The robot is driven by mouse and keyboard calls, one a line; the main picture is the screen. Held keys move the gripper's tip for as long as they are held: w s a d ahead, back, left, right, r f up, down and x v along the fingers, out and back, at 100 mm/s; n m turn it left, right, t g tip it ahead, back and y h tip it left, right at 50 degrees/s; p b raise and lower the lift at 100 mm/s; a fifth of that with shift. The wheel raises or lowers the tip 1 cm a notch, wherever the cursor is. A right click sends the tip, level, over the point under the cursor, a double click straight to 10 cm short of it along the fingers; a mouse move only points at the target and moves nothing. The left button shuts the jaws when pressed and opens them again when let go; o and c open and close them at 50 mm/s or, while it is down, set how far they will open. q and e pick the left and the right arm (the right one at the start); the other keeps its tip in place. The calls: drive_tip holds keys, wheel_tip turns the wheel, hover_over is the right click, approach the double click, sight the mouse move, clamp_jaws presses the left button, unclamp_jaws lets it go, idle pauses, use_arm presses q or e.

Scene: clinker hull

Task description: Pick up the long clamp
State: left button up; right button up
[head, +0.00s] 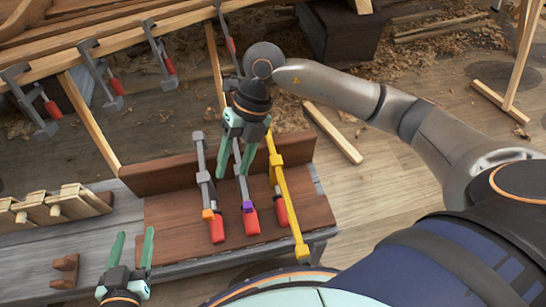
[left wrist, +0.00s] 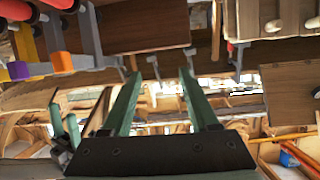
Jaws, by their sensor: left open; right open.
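The long clamp (head: 290,200) is yellow with a red handle and is the longest of the clamps on the brown bench board; its lower end reaches the board's front edge. A grey clamp with an orange collar (head: 203,170) and one with a purple collar (head: 243,182) lie to its left. My left gripper (head: 133,240) is open and empty, left of the board. Its fingers also show in the left wrist view (left wrist: 160,80).
Several clamps hang on the hull's plank, such as one (head: 160,55) at the upper left. A wooden rack (head: 55,205) and a small brown block (head: 64,271) are on the grey bench at left. A loose plank (head: 333,133) lies on the floor beyond.

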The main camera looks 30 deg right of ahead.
drive_tip(key=w+d+r+m+t+h, duration=0.25)
drive_tip(key=w+d+h, duration=0.35)
drive_tip(key=d, duration=0.5)
drive_tip(key=b, duration=0.1)
hover_over(271, 146)
drive_tip(key=shift+m+g+y, duration=0.25)
drive_tip(key=shift+y, duration=0.15)
drive_tip(key=f, duration=0.7)
drive_tip(key=shift+a, duration=0.2)
drive_tip(key=shift+f, duration=0.6)
drive_tip(key=f, duration=0.1)
drive_tip(key=f+b, duration=0.1)
drive_tip(key=f, duration=0.2)
drive_tip(key=shift+s+d+f+b, duration=0.1)
drive_tip(key=shift+d+f+b, duration=0.05)
drive_tip(key=shift+d+b, duration=0.15)
clamp_jaws()
use_arm(q)
wheel_tip(271, 146, up, 13)
drive_tip(key=w+m+t+h, duration=0.2)
drive_tip(key=t, duration=0.3)
drive_tip(key=shift+d+t, duration=0.25)
drive_tip(key=shift+t, duration=0.05)
drive_tip(key=shift+r, duration=0.1)
